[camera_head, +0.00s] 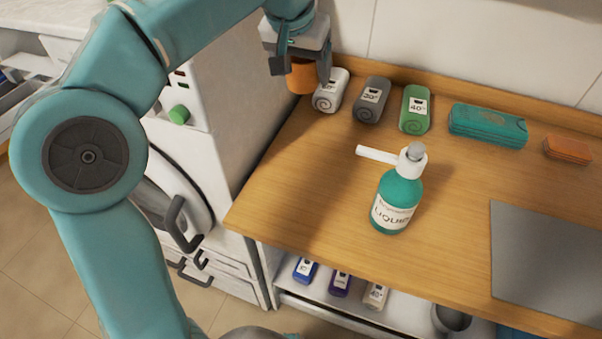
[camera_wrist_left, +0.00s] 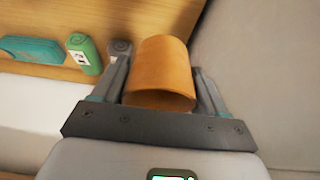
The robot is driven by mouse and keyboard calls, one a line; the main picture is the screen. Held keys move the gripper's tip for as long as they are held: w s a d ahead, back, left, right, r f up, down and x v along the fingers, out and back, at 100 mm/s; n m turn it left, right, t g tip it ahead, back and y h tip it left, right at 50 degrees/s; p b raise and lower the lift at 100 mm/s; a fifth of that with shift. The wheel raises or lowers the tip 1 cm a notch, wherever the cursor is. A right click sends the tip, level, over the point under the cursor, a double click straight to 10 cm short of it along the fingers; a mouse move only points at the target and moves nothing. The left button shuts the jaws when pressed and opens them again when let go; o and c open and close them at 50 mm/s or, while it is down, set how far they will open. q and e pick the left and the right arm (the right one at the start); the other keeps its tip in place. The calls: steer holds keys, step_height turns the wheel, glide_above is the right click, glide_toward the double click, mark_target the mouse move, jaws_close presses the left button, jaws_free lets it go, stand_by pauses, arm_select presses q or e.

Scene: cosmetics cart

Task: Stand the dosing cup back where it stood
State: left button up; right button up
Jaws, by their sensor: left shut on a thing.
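The dosing cup is an orange, round cup (camera_head: 302,78) at the top of the head view, by the back left corner of the wooden counter (camera_head: 290,165). My left gripper (camera_head: 301,66) is shut on it from above left. In the left wrist view the cup (camera_wrist_left: 160,72) sits between the two fingers of the left gripper (camera_wrist_left: 162,88), with its rim toward the camera. Whether its base touches the counter is hidden in the head view. My right gripper is not in view.
White (camera_head: 330,92), grey (camera_head: 371,100) and green (camera_head: 415,110) bottles lie along the back edge, the white one close beside the cup. A teal case (camera_head: 487,125) and an orange block (camera_head: 568,150) follow. A teal pump bottle (camera_head: 397,200) stands mid-counter. A white machine (camera_head: 215,115) is left.

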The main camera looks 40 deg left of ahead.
arm_select(q)
step_height(320, 180, down, 20)
steer(key=b, duration=0.4)
steer(key=shift+w+a+r+b, duration=0.1)
steer(key=shift+a+r+b, duration=0.05)
steer(key=shift+b, duration=0.2)
steer(key=shift+r, duration=0.1)
steer(key=shift+f, duration=0.3)
steer(key=o, duration=1.1)
steer(key=shift+r, duration=0.1)
